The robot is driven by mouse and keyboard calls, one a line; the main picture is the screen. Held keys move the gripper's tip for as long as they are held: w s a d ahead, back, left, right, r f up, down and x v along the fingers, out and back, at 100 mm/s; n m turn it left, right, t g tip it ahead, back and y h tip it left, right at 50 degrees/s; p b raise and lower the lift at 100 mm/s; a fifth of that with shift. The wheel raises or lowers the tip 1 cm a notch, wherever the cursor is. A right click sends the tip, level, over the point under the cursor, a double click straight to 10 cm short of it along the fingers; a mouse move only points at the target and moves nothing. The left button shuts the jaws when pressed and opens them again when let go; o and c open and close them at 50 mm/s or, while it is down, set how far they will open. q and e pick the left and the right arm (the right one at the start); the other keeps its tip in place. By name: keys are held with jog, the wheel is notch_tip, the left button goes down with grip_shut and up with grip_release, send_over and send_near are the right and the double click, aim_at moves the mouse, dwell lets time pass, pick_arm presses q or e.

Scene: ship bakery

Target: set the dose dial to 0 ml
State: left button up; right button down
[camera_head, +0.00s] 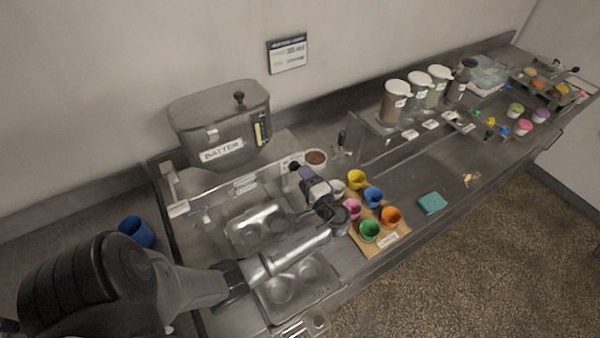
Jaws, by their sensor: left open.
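The batter dispenser (215,137) is a grey metal hopper at the left of the counter, with a lid knob, a "BATTER" label (222,150) and a yellow gauge strip (258,132). I cannot make out the dose dial or its setting; my left gripper may cover it. My left arm comes in from the lower left and bends back at the wrist. My left gripper (299,171) is open and points up and left, in front of the pale rail below the hopper. Whether it touches anything there is unclear. My right gripper is not in view.
Muffin tins (297,283) lie below my left arm. A wooden board (385,244) with several coloured cups is right of my wrist. A brown-topped round container (316,158) is just behind the gripper. Lidded jars (396,101) stand farther right. A teal sponge (432,203) lies near the front edge.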

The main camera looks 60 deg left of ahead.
pick_arm(q)
jog(key=d+b, duration=0.1)
jog(key=d, duration=0.9)
jog(key=shift+a, duration=0.1)
